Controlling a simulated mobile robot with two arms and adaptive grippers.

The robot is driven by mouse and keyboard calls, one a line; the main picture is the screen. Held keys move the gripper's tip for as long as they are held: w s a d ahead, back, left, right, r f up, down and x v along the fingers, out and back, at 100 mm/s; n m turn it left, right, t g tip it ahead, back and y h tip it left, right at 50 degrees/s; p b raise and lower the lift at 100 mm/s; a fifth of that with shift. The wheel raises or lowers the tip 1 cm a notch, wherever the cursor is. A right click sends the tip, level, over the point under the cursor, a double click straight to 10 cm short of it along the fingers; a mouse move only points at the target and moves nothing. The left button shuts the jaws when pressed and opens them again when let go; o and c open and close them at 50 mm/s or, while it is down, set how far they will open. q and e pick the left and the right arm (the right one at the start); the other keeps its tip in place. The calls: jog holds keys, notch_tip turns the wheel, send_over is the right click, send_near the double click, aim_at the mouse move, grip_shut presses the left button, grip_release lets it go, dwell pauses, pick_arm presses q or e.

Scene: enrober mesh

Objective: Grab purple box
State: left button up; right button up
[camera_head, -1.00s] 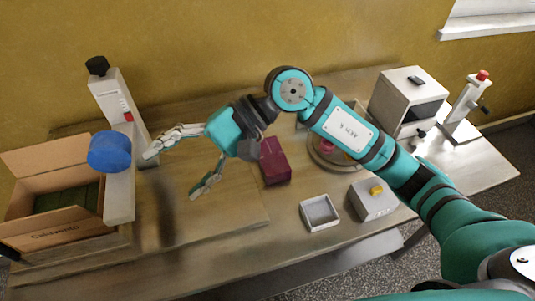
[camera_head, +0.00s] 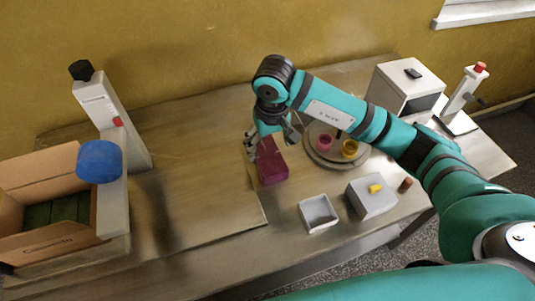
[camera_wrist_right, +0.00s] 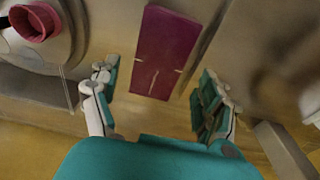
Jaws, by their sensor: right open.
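The purple box (camera_head: 272,168) lies on the wooden table, just right of the board's edge. My right gripper (camera_head: 271,142) is over its far end in the head view, pointing down, with its fingers on either side. In the right wrist view the box (camera_wrist_right: 165,45) is ahead, between the open fingers of the right gripper (camera_wrist_right: 155,78), with a visible gap on each side. The gripper holds nothing. My left gripper is not in view.
A round tray (camera_head: 318,158) with a pink cup (camera_head: 324,144) and a yellow cup (camera_head: 349,148) stands right of the box. A small open grey box (camera_head: 319,213) and a grey block (camera_head: 371,197) are nearer. A cardboard box (camera_head: 45,245) is at left.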

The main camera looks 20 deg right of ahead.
aim_at(268, 155)
jog(key=shift+f, duration=0.75)
jog(key=f+p, duration=0.1)
jog(key=f, duration=0.1)
jog(key=w+f+p, duration=0.1)
jog(key=f, duration=0.1)
jog(key=shift+f, duration=0.4)
jog(key=shift+w+f, duration=0.1)
jog(key=shift+f, duration=0.15)
jog(key=c, duration=1.1)
